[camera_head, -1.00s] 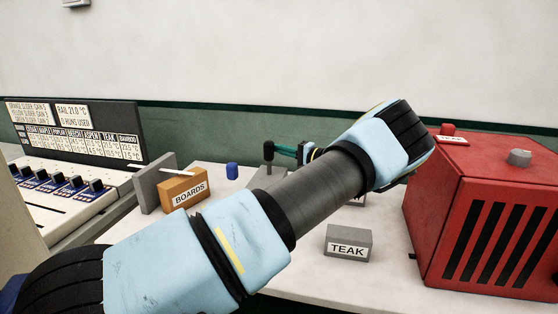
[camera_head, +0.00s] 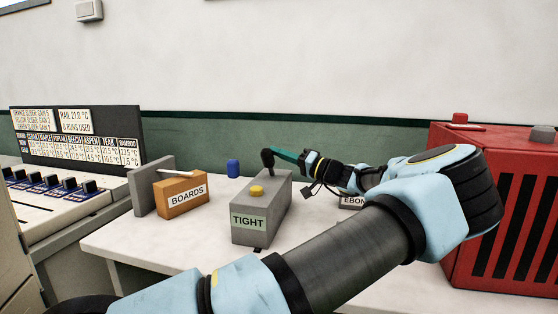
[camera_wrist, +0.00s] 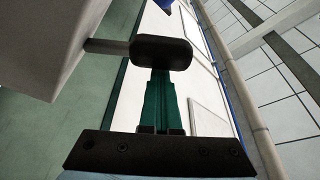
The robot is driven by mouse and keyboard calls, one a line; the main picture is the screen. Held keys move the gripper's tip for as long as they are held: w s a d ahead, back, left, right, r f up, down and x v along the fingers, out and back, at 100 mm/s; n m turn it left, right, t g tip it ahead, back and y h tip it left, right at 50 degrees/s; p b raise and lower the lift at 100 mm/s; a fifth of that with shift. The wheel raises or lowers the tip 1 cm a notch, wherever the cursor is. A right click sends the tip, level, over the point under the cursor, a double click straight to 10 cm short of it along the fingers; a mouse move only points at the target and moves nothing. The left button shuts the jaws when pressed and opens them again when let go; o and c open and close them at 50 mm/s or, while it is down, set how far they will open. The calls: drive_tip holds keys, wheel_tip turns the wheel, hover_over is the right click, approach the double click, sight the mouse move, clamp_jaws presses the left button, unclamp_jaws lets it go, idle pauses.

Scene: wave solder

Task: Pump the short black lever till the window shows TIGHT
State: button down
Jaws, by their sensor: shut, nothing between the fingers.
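The grey box (camera_head: 262,222) stands on the white bench, and its front window (camera_head: 248,222) reads TIGHT. A yellow button (camera_head: 257,190) is on its top. The short black lever (camera_head: 267,158) rises at the box's back end. My gripper (camera_head: 280,152) is shut and empty, with its green fingertips at the lever from the right, touching or very close. In the wrist view the black lever knob (camera_wrist: 161,53) lies across the tips of the green fingers (camera_wrist: 160,80); I cannot tell whether they touch.
An orange BOARDS box (camera_head: 181,195) and a blue knob-like piece (camera_head: 233,168) stand left of the grey box. An EBONY-type block (camera_head: 352,201) is partly hidden behind my arm. A red slotted cabinet (camera_head: 520,210) stands at right. A slider console (camera_head: 60,195) is at far left.

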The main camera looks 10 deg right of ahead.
drive_tip(key=shift+s+a+f, duration=0.1)
drive_tip(key=shift+a+f, duration=0.05)
drive_tip(key=shift+f, duration=0.05)
idle(0.5)
